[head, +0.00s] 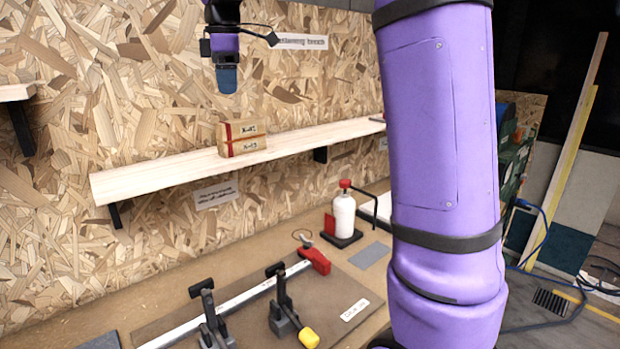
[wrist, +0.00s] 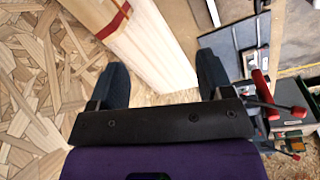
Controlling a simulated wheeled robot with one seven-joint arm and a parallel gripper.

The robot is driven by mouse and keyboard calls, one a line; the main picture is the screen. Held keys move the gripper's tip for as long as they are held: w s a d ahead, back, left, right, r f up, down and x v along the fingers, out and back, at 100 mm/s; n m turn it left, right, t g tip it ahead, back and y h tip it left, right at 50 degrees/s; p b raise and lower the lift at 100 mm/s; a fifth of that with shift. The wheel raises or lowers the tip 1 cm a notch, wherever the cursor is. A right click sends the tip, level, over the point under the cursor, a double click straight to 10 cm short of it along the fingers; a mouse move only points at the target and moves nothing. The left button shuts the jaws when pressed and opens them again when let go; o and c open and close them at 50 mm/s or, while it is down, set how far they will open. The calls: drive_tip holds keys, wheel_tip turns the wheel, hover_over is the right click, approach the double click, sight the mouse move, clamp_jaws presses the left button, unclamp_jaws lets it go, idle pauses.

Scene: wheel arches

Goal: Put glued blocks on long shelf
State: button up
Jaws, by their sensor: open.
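The glued blocks (head: 242,138), tan wood with a red band and dark lettering, rest on the long shelf (head: 150,178). The shelf is a pale plank on the chipboard wall. My gripper (head: 227,80) hangs above the blocks, a little to their left in the head view and clear of them. In the wrist view my gripper (wrist: 162,65) has its two dark fingers spread wide with nothing held between them. The pale shelf plank (wrist: 150,50) shows beyond and between the fingers.
Below the shelf, the bench carries a clamp fixture (head: 280,310) with black toggle clamps and a white, red-topped bottle (head: 344,215). A shorter shelf (head: 15,92) is at the left edge. The long shelf is bare left of the blocks.

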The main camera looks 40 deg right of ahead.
drive_tip(key=s+a+f+m+t, duration=0.15)
drive_tip(key=s+m, duration=0.25)
drive_tip(key=s, duration=0.6)
drive_tip(key=s+a+f+m+t, duration=0.15)
drive_tip(key=s+m, duration=0.25)
drive_tip(key=s, duration=0.6)
drive_tip(key=s+f+m+t, duration=0.1)
drive_tip(key=s+f+m, duration=0.4)
drive_tip(key=s+f, duration=0.5)
drive_tip(key=s, duration=0.3)
drive_tip(key=shift+m, duration=0.3)
